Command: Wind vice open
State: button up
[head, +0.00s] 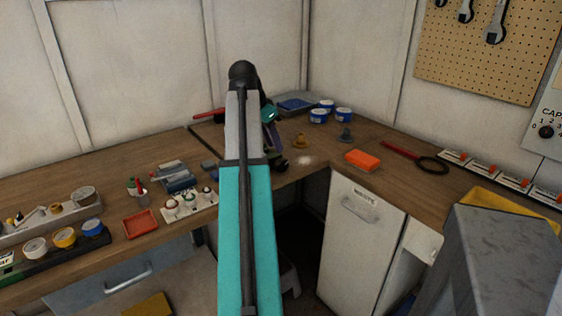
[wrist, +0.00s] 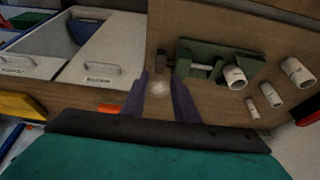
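A green block-like fixture (wrist: 192,52), which looks like the vice, stands on the wooden bench in the wrist view, just right of my fingertips. A short dark piece stands at its left, beyond the fingertips; I cannot tell whether it is the vice's screw or handle. My gripper (wrist: 162,86) has two purple fingers spread apart with nothing between them, only bench and a pale patch beyond. The fingers look apart from the fixture. In the head view my arm hides most of this area, and the gripper (head: 271,138) shows only partly behind it.
White labelled cylinders (wrist: 235,77) stand right of the fixture. An orange box (head: 362,160) and a red-handled tool (head: 405,152) lie on the right bench. Blue-and-white tubs (head: 319,116) stand in the back corner. A white-fronted cabinet (head: 358,235) is below.

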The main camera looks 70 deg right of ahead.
aim_at(281, 159)
jog(key=x, duration=0.9)
jog(key=shift+d, duration=0.1)
